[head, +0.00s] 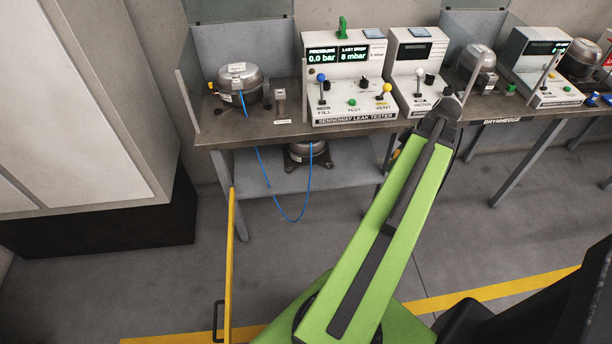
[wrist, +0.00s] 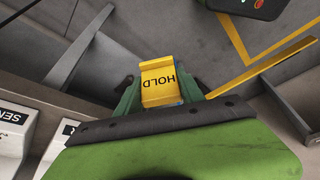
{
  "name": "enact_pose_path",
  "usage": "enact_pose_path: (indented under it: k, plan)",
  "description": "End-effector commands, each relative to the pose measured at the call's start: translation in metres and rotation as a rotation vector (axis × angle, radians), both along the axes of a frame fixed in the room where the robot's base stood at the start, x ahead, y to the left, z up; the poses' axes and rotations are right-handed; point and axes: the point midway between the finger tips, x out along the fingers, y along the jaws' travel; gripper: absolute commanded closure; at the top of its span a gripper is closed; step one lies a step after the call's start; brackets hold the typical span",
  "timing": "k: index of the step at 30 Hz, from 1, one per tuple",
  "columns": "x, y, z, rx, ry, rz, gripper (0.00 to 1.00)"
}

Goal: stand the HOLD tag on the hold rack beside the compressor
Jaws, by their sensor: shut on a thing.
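The yellow HOLD tag (wrist: 158,80) shows in the wrist view, its black lettering upside down. My gripper (wrist: 158,92) is shut on it, with a green finger at each side. In the head view the gripper is mostly hidden behind my green arm, in front of the bench's right end. A dark compressor (head: 238,84) stands on the bench at the left in the head view. A small grey block (head: 280,101) stands just right of it, with a small label in front; I cannot tell whether it is the hold rack.
A leak tester (head: 350,85) with levers stands right of the block, with a second panel (head: 418,70) beside it. A blue hose (head: 262,175) hangs from the compressor past the lower shelf (head: 290,178). A yellow post (head: 231,265) stands in front. A cabinet (head: 80,100) is at left.

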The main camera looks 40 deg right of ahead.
Motion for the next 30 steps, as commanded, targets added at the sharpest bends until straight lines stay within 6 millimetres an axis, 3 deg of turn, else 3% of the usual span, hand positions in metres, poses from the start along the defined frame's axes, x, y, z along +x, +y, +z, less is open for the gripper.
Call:
enact_pose_path:
  k: [1, 12, 18, 24, 30]
  plan:
    - [0.003, -0.01, -0.049, -0.002, 0.002, -0.037, 0.95]
    - [0.018, -0.071, -0.213, -0.007, -0.002, -0.333, 0.95]
    - [0.026, -0.1, -0.289, -0.005, -0.016, -0.482, 0.95]
    - [0.03, -0.117, -0.323, -0.003, -0.028, -0.568, 0.95]
    - [0.031, -0.12, -0.324, -0.001, -0.03, -0.587, 0.95]
